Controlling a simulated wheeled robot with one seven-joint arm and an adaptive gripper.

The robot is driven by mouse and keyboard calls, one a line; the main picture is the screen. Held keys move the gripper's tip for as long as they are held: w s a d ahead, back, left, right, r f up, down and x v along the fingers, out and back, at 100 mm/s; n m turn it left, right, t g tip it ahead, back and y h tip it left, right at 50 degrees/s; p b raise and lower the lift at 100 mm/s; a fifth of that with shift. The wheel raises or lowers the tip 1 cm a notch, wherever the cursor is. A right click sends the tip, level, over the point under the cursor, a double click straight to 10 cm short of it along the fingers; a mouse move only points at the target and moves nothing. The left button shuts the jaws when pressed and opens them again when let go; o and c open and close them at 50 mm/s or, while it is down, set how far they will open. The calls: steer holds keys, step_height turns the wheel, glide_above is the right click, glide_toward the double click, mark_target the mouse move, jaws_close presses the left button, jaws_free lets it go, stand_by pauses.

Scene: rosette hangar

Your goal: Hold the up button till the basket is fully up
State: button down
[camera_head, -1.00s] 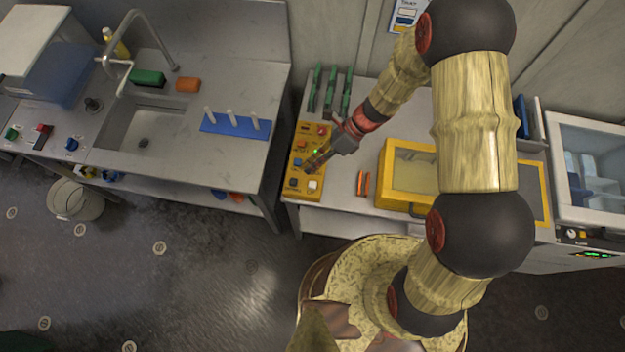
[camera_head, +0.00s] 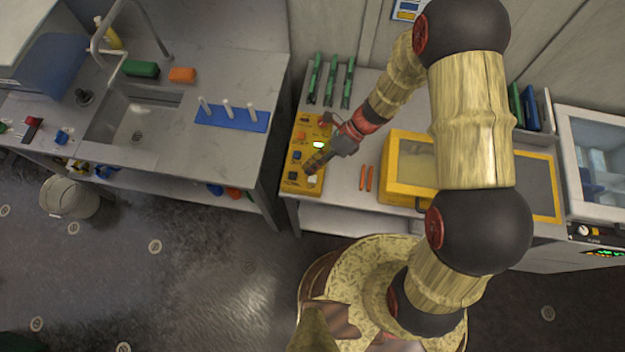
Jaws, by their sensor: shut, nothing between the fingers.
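A yellow control panel (camera_head: 314,190) lies on the left part of the right-hand bench. It carries an orange button (camera_head: 301,134), a blue button (camera_head: 297,155), a dark button (camera_head: 293,175), a white button (camera_head: 313,182) and a lit yellow-green indicator (camera_head: 319,145). The labels are too small to read, so I cannot tell which is the up button. I cannot make out a basket for certain.
A yellow-framed box with a window (camera_head: 412,165) stands right of the panel. Two orange sticks (camera_head: 366,178) lie between them. Green-handled tools (camera_head: 331,80) lie behind the panel. A sink bench (camera_head: 220,150) with a blue peg rack (camera_head: 232,117) is at left.

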mark_target(313, 179)
steer(key=shift+f+b, duration=0.35)
steer(key=shift+f, duration=0.65)
stand_by(0.7)
steer(key=shift+f, duration=0.4)
